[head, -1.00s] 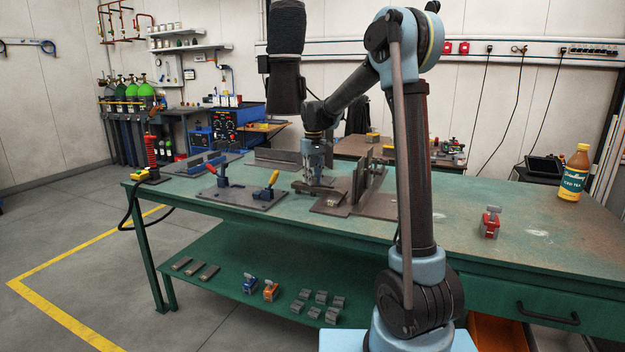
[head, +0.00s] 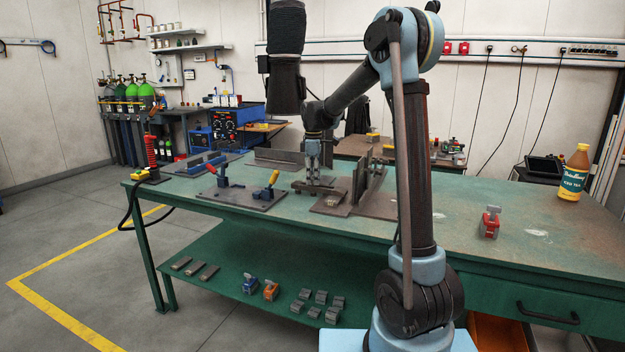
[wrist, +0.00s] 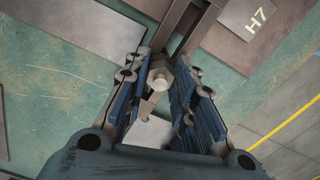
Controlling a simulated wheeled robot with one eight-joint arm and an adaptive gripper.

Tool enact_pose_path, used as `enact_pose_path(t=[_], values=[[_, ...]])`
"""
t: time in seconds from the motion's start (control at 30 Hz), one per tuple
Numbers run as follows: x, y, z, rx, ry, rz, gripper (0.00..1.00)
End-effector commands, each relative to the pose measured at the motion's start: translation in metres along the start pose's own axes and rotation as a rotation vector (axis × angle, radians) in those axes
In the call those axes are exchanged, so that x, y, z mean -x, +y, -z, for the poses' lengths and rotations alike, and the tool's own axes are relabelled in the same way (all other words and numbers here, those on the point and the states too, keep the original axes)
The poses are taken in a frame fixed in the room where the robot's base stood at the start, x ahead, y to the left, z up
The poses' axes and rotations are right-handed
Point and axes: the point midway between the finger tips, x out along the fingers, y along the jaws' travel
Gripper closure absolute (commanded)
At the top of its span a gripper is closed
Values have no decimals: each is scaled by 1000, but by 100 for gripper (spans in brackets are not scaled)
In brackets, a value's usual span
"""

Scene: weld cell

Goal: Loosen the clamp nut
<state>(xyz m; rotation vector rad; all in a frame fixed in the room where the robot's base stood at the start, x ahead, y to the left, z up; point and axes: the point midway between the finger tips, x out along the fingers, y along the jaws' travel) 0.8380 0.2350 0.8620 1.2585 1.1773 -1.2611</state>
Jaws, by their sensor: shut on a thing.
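The clamp nut (wrist: 160,76) is a grey-brown hex nut on the clamp, seen between the fingertips in the wrist view. My gripper (wrist: 161,68) points down with one finger on each side of the nut and is shut on it. In the head view my gripper (head: 313,180) is low over the clamp (head: 318,188) beside an upright plate fixture, and the nut is too small to make out there. A dark bar of the clamp (wrist: 185,35) runs away from the nut towards the top of the wrist view.
The upright plate fixture (head: 357,184) stands close on the right of my gripper. A base plate with toggle clamps (head: 242,196) lies to the left. The bench (head: 450,205) is clear between.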

Motion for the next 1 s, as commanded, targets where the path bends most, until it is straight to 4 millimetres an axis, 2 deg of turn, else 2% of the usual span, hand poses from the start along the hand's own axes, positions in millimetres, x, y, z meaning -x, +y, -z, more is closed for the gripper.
enact_pose_path(t=[0.6,1.0], values=[[0,5,-1,532,-4,-8,99],[1,5,0,694,-2,-8,99]])
